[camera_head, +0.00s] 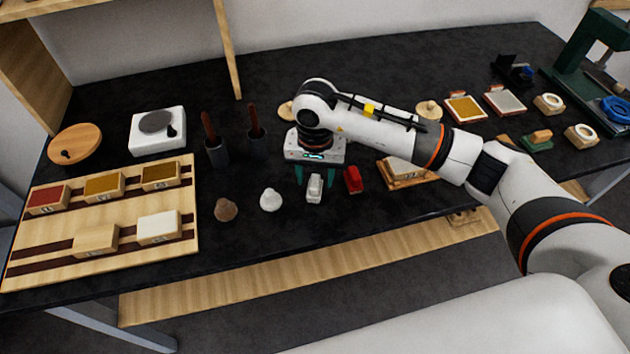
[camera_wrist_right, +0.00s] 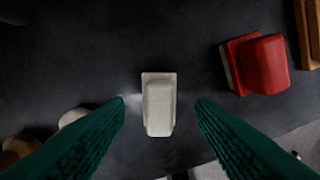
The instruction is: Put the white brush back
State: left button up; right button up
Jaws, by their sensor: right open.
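The white brush (camera_head: 314,188), a small pale block with a narrower raised top, lies on the black bench near its front edge. In the right wrist view the white brush (camera_wrist_right: 158,105) sits centred between my two green fingers, with dark bench showing on both sides. My right gripper (camera_head: 315,178) is open and points down over it; the fingers do not touch it. In the wrist view the right gripper (camera_wrist_right: 160,100) holds nothing. My left gripper is out of view.
A red brush (camera_head: 353,180) lies just right of the white one. A wooden block with a pale top (camera_head: 405,171) is farther right, partly behind my arm. A white lump (camera_head: 271,200) and brown lump (camera_head: 226,210) lie left. A wooden tray board (camera_head: 62,243) is far left.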

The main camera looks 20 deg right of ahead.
aim_at(315, 181)
notch_tip(315, 181, up, 10)
jog(key=b, duration=0.2)
jog(key=shift+f, duration=0.25)
